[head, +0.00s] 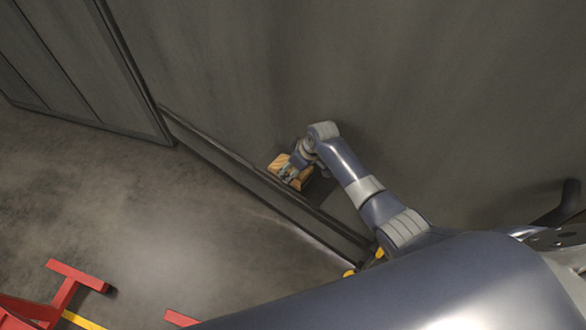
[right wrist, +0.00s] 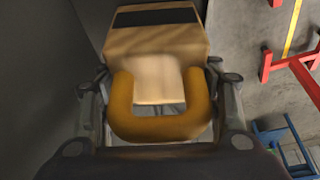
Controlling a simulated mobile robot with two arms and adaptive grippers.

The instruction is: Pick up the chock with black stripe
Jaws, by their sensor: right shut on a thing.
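The chock is a light wooden block with a black stripe across its far end and a thick yellow-orange U-shaped handle. In the right wrist view the chock (right wrist: 158,42) fills the upper middle, and its handle (right wrist: 160,128) lies between the fingers. My right gripper (right wrist: 160,105) is shut on the chock, with a finger on each side. In the head view the chock (head: 279,163) shows small beside the dark wall, partly hidden by my right gripper (head: 290,174). My left gripper is not in view.
A dark wall (head: 300,60) with a low ledge (head: 235,165) runs close beside the chock. Red stands (head: 75,278) are on the concrete floor at lower left, near a yellow line (head: 82,320). A blue frame (right wrist: 285,140) shows in the wrist view. The middle floor (head: 190,220) is clear.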

